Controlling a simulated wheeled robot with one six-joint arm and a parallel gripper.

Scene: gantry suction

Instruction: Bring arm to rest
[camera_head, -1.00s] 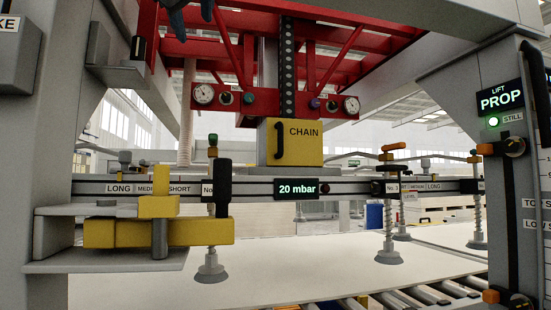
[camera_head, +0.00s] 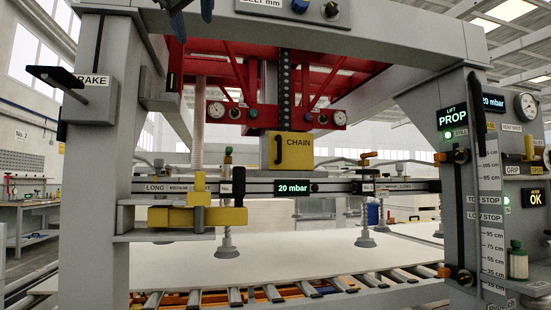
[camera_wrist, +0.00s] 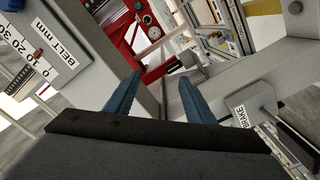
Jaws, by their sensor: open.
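My gripper (camera_wrist: 160,85) shows in the wrist view as two blue fingers spread apart, with nothing between them. In the head view its blue fingertips (camera_head: 190,12) hang at the top edge, in front of the gantry's upper beam. The rest of my arm is out of that view. The wrist view is tilted and shows the belt scale label (camera_wrist: 55,45) at left and the brake lever block (camera_wrist: 250,105) at right. My gripper appears apart from both.
The grey gantry frame (camera_head: 85,170) stands close ahead, with a brake handle (camera_head: 65,80) jutting left. Suction cups (camera_head: 227,245) hang from the crossbar over a pale sheet (camera_head: 300,250) on rollers. The right post carries a PROP display (camera_head: 453,117). Open floor lies left, near a workbench (camera_head: 20,205).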

